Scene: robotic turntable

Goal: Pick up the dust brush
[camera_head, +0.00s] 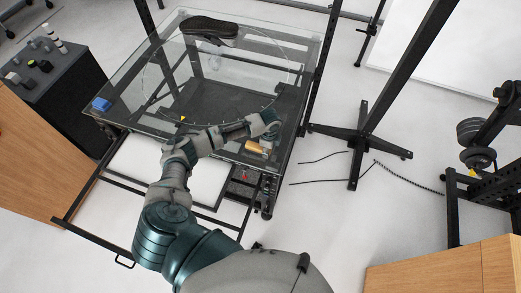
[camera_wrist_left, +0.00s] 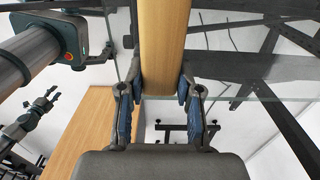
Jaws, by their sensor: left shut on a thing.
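The dust brush (camera_head: 256,147) shows in the head view as a small light wooden piece at the front right corner of the glass table. In the left wrist view its wooden handle (camera_wrist_left: 165,40) runs up between the fingers. My left gripper (camera_head: 266,137) is at the brush, partly hidden by its own wrist. In the left wrist view my left gripper (camera_wrist_left: 161,88) is shut on the handle, one finger on each side. The bristles cannot be made out. A small distant gripper with blue pads, seemingly my right gripper (camera_wrist_left: 48,99), shows at the left of the wrist view.
A black upright stand (camera_head: 361,143) is right of the table. A dark cabinet (camera_head: 62,80) stands left.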

